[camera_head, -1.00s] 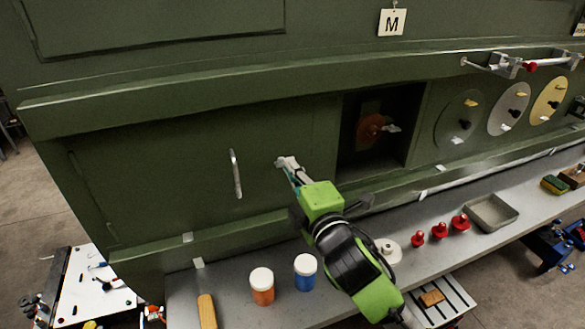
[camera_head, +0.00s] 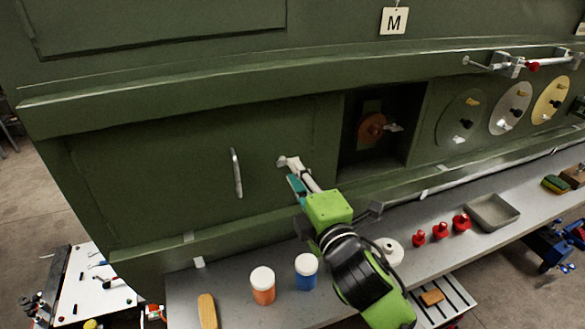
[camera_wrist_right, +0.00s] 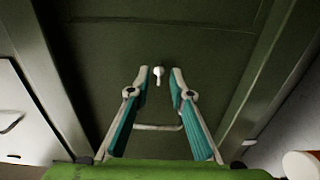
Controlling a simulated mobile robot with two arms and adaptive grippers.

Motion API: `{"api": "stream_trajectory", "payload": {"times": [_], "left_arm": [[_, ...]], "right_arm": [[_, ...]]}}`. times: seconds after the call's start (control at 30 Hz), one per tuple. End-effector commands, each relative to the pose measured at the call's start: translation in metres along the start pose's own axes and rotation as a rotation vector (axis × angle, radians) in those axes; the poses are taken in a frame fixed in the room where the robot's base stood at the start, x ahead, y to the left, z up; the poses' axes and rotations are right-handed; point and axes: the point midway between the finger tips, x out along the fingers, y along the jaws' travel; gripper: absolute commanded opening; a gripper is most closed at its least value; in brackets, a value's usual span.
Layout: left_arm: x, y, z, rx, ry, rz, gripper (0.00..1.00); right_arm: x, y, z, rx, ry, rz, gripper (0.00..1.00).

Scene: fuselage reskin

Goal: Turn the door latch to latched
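The closed green door (camera_head: 190,165) has a thin pale bar handle (camera_head: 237,173), which also shows behind the fingers in the right wrist view (camera_wrist_right: 165,127). A small white door latch (camera_wrist_right: 157,74) shows between my right fingertips in the right wrist view, with a gap on both sides. In the head view a white piece that seems to be the latch (camera_head: 282,162) shows at the fingertips, partly covered by them. My right gripper (camera_head: 297,172), with teal finger pads, is open around or just in front of the latch; the exact depth is unclear. My left gripper is not in view.
A recessed opening (camera_head: 350,150) with a reddish-brown part lies right of the door. Below, the grey ledge (camera_head: 235,308) carries an orange jar (camera_head: 262,287), a blue jar (camera_head: 306,273), a white spool (camera_head: 389,251), red knobs (camera_head: 440,231) and a grey tray (camera_head: 492,212).

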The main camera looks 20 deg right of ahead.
Motion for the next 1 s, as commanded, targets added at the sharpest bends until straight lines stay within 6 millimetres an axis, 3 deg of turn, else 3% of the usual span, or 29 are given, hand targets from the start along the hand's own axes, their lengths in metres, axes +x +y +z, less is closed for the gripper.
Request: {"api": "stream_trajectory", "payload": {"times": [0.1, 0.3, 0.83, 0.93, 1.0], "left_arm": [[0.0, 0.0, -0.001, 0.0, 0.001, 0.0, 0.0], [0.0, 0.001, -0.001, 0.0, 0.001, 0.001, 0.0], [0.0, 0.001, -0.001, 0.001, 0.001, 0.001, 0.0], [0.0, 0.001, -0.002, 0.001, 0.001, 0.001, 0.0], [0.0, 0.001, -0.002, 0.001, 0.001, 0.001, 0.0]], "right_arm": [[-0.021, -0.001, 0.0, 0.001, 0.001, -0.002, 0.2], [-0.042, -0.001, 0.0, 0.001, 0.001, -0.001, 0.2], [-0.046, 0.0, 0.0, 0.001, 0.0, 0.0, 0.2], [-0.048, -0.012, 0.003, 0.043, -0.013, -0.036, 0.2], [-0.052, -0.035, 0.009, 0.129, -0.042, -0.107, 0.2]]}}
